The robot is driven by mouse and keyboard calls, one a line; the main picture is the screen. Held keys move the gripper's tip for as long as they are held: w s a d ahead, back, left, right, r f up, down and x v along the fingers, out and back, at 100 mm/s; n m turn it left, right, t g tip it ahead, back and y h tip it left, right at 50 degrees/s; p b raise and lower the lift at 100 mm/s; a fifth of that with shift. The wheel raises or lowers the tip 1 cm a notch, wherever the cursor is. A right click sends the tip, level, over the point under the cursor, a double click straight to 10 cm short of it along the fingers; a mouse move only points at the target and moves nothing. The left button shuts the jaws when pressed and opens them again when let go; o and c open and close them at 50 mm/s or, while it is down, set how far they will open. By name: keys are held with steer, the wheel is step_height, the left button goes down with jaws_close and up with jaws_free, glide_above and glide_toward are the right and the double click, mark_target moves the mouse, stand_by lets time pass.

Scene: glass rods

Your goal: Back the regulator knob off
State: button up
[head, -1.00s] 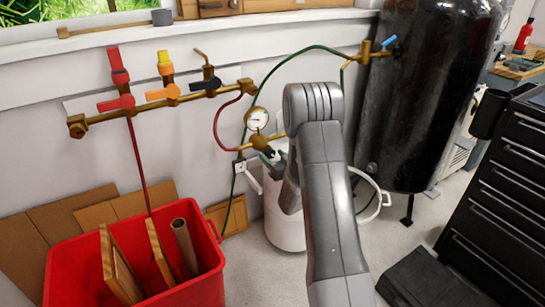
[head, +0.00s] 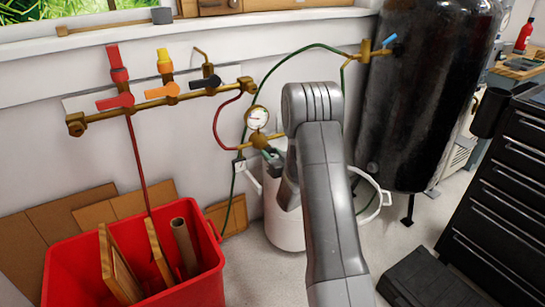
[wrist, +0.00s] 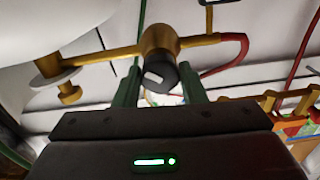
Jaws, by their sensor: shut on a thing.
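The regulator (head: 262,141) is a brass body on the wall, with a round white gauge (head: 257,118) above it. In the wrist view its brass body (wrist: 157,40) shows close up. The black knob (wrist: 163,75) with a pale mark faces my gripper. My gripper (wrist: 160,88) has its two green fingers on either side of the knob and is shut on it. In the head view my gripper (head: 270,156) is at the regulator, with the knob mostly hidden by the fingers and arm.
A brass manifold (head: 150,108) with red, orange and black valve handles is to the left. A red hose (head: 218,125) and a green hose (head: 275,72) run near the regulator. A white canister (head: 283,225) stands below, a black tank (head: 415,100) to the right, a red bin (head: 215,285) lower left.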

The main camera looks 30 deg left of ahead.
steer(key=n+b, duration=0.2)
steer(key=b, duration=0.1)
steer(key=n+b, duration=0.2)
steer(key=b, duration=0.2)
steer(key=shift+f, duration=0.3)
steer(key=n+b, duration=0.2)
steer(key=b, duration=0.1)
steer(key=shift+r, duration=0.1)
steer(key=shift+r+n+b, duration=0.15)
steer(key=shift+n+b, duration=0.55)
steer(key=shift+r, duration=0.1)
steer(key=o, duration=1)
steer(key=p+v, duration=0.2)
steer(key=v, duration=1.1)
steer(key=shift+s+d, duration=0.2)
steer(key=shift+d, duration=0.15)
